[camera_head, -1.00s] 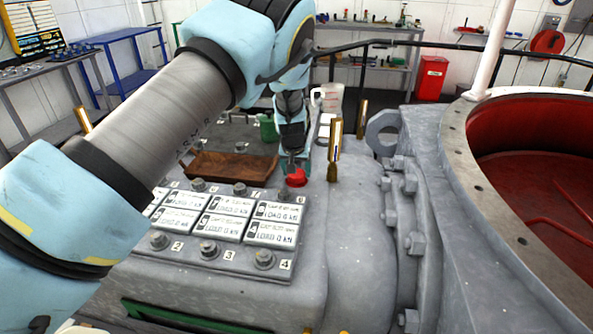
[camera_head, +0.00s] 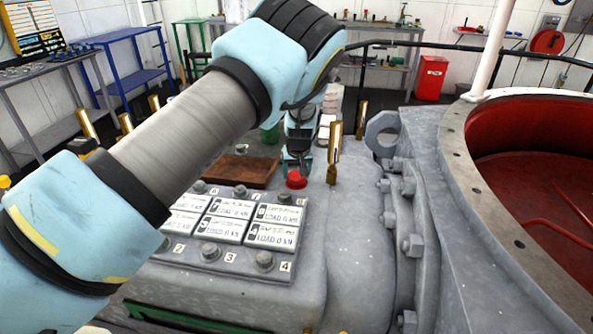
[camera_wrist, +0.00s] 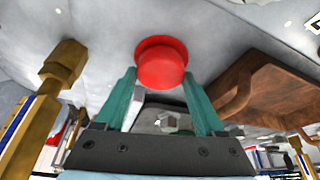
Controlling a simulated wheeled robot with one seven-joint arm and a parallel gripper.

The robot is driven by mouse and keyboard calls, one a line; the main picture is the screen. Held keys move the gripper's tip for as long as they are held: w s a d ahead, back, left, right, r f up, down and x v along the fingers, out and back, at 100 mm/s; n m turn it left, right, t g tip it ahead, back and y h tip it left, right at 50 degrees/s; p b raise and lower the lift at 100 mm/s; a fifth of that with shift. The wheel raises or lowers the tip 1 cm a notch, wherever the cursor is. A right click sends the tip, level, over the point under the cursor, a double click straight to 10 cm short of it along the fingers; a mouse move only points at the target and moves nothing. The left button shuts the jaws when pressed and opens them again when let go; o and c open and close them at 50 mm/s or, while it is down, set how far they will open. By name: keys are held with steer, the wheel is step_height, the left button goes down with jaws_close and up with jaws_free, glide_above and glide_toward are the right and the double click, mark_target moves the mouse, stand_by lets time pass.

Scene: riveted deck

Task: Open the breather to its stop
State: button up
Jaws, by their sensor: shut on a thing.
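The breather appears to be the red round cap (camera_head: 296,180) on the grey casing (camera_head: 345,240), just behind the label plates. In the wrist view the red cap (camera_wrist: 162,65) sits at the tips of my two teal fingers. My gripper (camera_head: 297,170) points down at it from above, and it also shows in the wrist view (camera_wrist: 161,76). It is shut on the red cap. The cap's underside and how far it is turned cannot be made out.
A brass post (camera_head: 333,160) stands close to the right of my gripper. A wooden tray (camera_head: 240,172) lies to the left. A plate block with several load labels (camera_head: 230,207) and bolts is in front. A lifting eye (camera_head: 382,132) and the red-lined opening (camera_head: 540,150) are at right.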

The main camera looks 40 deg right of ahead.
steer(key=shift+n+y, duration=0.3)
steer(key=shift+n, duration=0.5)
steer(key=o, duration=1.1)
steer(key=shift+r, duration=0.1)
steer(key=b+v, duration=0.1)
steer(key=v, duration=0.4)
steer(key=b+v, duration=0.1)
steer(key=v, duration=0.4)
steer(key=shift+s+a+r, duration=0.1)
steer(key=shift+s+r, duration=0.1)
steer(key=shift+s, duration=0.1)
